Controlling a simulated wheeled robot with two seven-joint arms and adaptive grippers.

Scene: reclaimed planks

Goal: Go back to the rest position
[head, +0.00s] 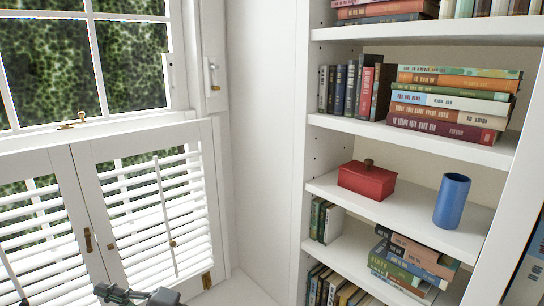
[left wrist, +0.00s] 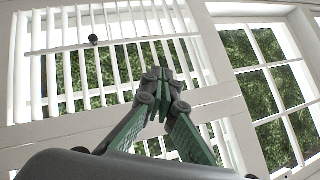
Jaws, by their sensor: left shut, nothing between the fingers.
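My left gripper (head: 108,292) shows at the bottom left of the head view, low in front of the white shutters. In the left wrist view its green and grey fingers (left wrist: 163,88) meet at the tips, with nothing between them. The shutters and window lie beyond it there. My right gripper is in neither view.
A white bookshelf (head: 304,130) stands at the right with several books. One shelf holds a red lidded box (head: 367,181) and a blue cylinder (head: 452,201). White louvred shutters (head: 148,205) cover the lower window (head: 131,60) at the left. Bare wall lies between.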

